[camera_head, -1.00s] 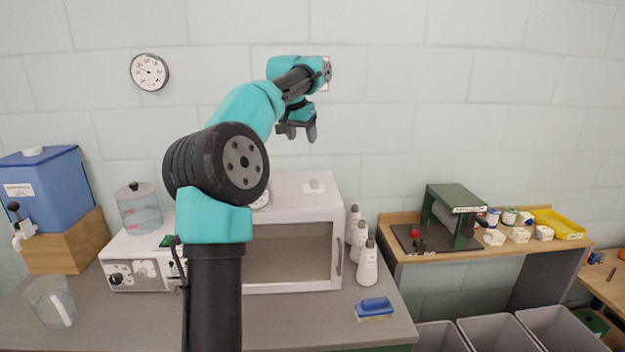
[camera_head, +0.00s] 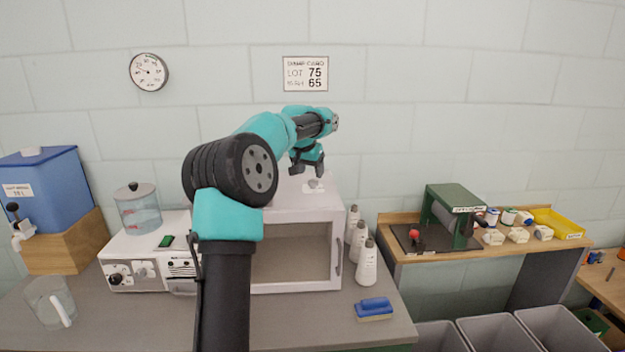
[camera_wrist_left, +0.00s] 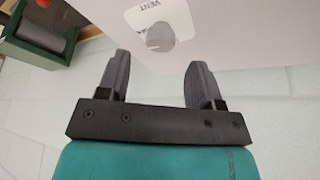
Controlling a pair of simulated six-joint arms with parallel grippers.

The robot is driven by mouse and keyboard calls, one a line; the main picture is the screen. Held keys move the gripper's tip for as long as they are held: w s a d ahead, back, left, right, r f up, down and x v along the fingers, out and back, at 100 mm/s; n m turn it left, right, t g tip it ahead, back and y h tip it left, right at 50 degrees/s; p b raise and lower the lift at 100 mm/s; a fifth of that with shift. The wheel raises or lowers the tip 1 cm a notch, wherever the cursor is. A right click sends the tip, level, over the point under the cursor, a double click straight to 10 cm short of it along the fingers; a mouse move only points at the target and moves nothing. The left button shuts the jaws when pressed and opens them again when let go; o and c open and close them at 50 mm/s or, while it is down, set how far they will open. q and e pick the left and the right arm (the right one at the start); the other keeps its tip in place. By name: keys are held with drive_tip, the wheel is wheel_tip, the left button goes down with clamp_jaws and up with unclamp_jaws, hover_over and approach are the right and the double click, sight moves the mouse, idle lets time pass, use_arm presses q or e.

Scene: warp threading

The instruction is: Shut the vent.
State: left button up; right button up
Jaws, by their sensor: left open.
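The vent shows as a round grey knob (camera_head: 314,184) on a white label on top of the white cabinet (camera_head: 338,235). In the left wrist view the knob (camera_wrist_left: 160,37) sits over the label (camera_wrist_left: 178,14), which reads VENT, with other lettering partly hidden. My left gripper (camera_head: 308,169) is open and empty, just above and slightly left of the knob in the head view. In the wrist view its two fingers (camera_wrist_left: 158,78) point toward the knob, which lies beyond the gap between them, apparently apart from it. My right gripper is in neither view.
White bottles (camera_head: 366,262) stand right of the cabinet, with a blue brush (camera_head: 374,308) in front. A clear lidded tank (camera_head: 139,210) stands to the left. A green machine (camera_head: 447,215) is on the bench to the right. The wall behind carries a sign (camera_head: 305,73).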

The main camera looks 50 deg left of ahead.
sight(313, 180)
use_arm(q)
drive_tip(key=shift+x, duration=2.05)
drive_tip(key=shift+c, duration=0.2)
drive_tip(key=c, duration=0.9)
